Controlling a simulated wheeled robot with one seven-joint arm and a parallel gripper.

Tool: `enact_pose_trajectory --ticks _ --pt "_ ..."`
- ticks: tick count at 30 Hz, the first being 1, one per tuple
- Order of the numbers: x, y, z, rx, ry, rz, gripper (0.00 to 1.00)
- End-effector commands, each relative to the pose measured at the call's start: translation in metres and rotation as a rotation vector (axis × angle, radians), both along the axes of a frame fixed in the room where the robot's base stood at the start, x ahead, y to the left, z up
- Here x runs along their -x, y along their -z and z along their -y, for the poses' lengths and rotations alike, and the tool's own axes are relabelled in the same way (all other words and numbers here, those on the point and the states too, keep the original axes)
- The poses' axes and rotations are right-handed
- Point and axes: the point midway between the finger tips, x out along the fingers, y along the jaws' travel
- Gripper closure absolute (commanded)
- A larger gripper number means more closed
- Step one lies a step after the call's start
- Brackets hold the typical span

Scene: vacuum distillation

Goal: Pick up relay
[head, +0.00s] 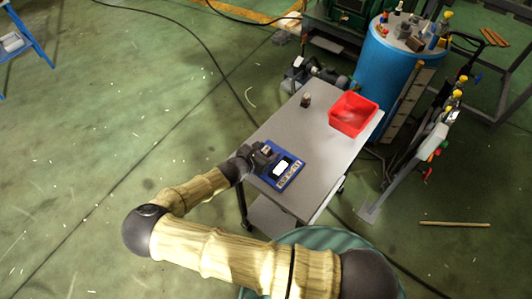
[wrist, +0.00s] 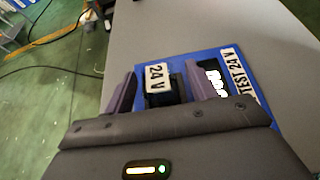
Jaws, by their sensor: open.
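A dark relay with a white "24 V" label (wrist: 158,78) sits on the blue test board (wrist: 208,55), which is marked "TEST 24 V". My gripper (wrist: 162,86) is open, with one purple-grey finger on each side of this relay; I cannot tell whether they touch it. The relay's lower part is hidden by the gripper body. In the head view my gripper (head: 258,155) is at the left end of the blue board (head: 291,174). A second small dark block (head: 305,100), perhaps another relay, stands on the table near the red bin.
The grey table (head: 290,125) carries a red bin (head: 353,114) at its far right. A blue drum (head: 395,65) and pipework with yellow-topped fittings stand behind and to the right. The table between board and bin is clear.

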Motion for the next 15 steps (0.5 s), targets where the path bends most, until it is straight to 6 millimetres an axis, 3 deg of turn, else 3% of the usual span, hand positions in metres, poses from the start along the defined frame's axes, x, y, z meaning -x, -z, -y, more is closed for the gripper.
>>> enact_pose_trajectory --ticks 6,15 --pt "0.0002 -0.0001 0.0 0.0 0.0 0.0 0.44" --pt "0.0002 -0.0003 0.0001 0.001 0.001 0.001 0.96"
